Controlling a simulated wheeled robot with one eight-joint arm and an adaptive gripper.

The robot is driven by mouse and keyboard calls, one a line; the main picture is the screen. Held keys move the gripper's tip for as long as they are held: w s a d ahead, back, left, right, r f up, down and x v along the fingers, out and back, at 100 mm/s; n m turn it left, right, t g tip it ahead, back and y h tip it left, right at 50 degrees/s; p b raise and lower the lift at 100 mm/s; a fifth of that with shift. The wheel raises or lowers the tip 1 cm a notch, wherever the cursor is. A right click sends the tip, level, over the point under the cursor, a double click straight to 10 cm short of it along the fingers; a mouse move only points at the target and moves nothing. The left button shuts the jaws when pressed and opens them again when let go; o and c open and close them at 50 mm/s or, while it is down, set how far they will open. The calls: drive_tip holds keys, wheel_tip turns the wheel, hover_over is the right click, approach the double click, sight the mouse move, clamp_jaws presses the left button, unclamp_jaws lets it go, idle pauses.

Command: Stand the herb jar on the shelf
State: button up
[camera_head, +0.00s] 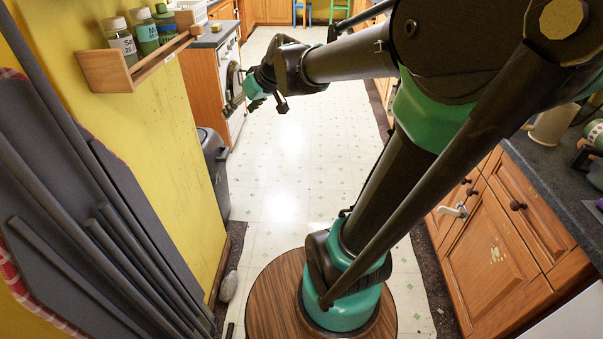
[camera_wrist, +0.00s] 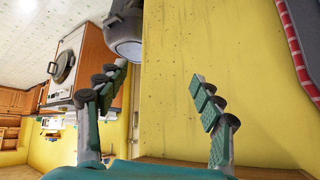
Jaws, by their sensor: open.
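A small wooden wall shelf (camera_head: 108,73) is at the upper left of the head view, fixed to the yellow wall. A pale jar (camera_head: 122,42) whose label begins "Sa" stands on it, beside a green jar (camera_head: 146,36) whose label begins "Mi". Another green jar (camera_head: 164,20) is behind them, its label unreadable. I cannot tell which is the herb jar. My gripper (camera_head: 246,97) is right of the shelf, apart from it. In the wrist view my gripper (camera_wrist: 158,73) is open, nothing between its fingers, facing the bare wall.
A grey bin (camera_head: 213,160) stands by the wall; it also shows in the wrist view (camera_wrist: 122,35). A dark folded board (camera_head: 90,200) leans at left. Counters and cabinets (camera_head: 500,225) line the right. The tiled floor (camera_head: 290,185) between is mostly clear.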

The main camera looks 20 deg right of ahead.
drive_tip(key=s+d+f+m+g+h, duration=0.1)
drive_tip(key=s+d+f+m+h, duration=0.1)
drive_tip(key=s+d+f, duration=0.4)
drive_tip(key=s+d+f+m+g+h, duration=0.1)
drive_tip(key=s+d+f+m+h, duration=0.2)
drive_tip(key=s+f, duration=1)
drive_tip(key=d+f, duration=0.1)
drive_tip(key=d, duration=0.2)
drive_tip(key=shift+d+m+h, duration=0.25)
drive_tip(key=shift+m+h, duration=0.05)
